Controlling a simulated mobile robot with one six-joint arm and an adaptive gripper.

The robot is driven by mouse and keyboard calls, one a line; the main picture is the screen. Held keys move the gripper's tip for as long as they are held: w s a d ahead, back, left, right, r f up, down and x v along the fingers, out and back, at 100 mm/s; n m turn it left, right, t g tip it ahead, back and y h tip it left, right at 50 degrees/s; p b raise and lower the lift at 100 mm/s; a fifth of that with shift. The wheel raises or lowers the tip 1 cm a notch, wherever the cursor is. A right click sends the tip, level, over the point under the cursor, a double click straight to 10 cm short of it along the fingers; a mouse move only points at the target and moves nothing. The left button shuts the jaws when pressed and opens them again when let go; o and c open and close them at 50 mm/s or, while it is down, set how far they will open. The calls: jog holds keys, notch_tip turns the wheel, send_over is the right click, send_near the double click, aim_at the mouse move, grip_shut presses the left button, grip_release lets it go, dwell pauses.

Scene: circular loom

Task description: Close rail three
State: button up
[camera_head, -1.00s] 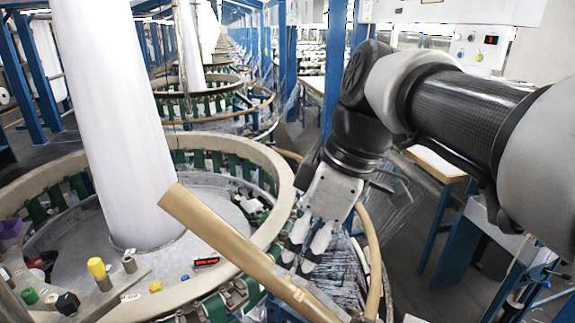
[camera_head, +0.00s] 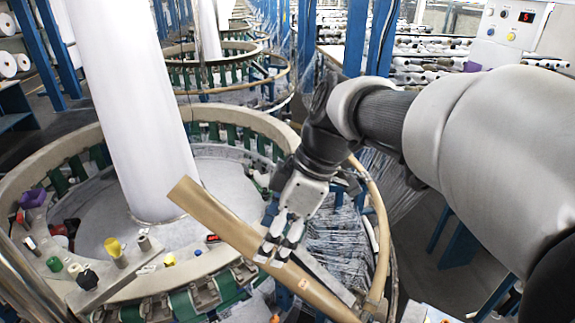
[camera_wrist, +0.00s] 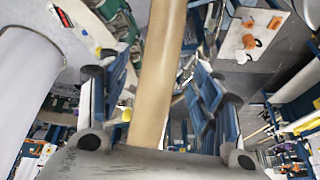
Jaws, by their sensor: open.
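The rail, a long tan bar (camera_head: 215,218), slants across the near side of the loom ring in the head view. Its upper left end is raised and free over the ring. In the wrist view the bar (camera_wrist: 163,60) runs lengthwise between the two spread fingers of my gripper (camera_wrist: 160,92). Gaps show on both sides of it, so the jaws are open around it. The number of this rail cannot be read.
The loom's beige ring (camera_head: 62,165) surrounds a white column (camera_head: 140,110). Coloured knobs and a yellow spool (camera_head: 113,247) sit on the near left rim. A curved tan rail (camera_head: 383,245) stands right of my gripper. A control box (camera_head: 510,22) hangs at upper right.

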jog(key=x, duration=0.5)
jog(key=shift+a+f, duration=0.1)
jog(key=shift+f, duration=0.25)
jog(key=shift+c, duration=0.3)
grip_shut()
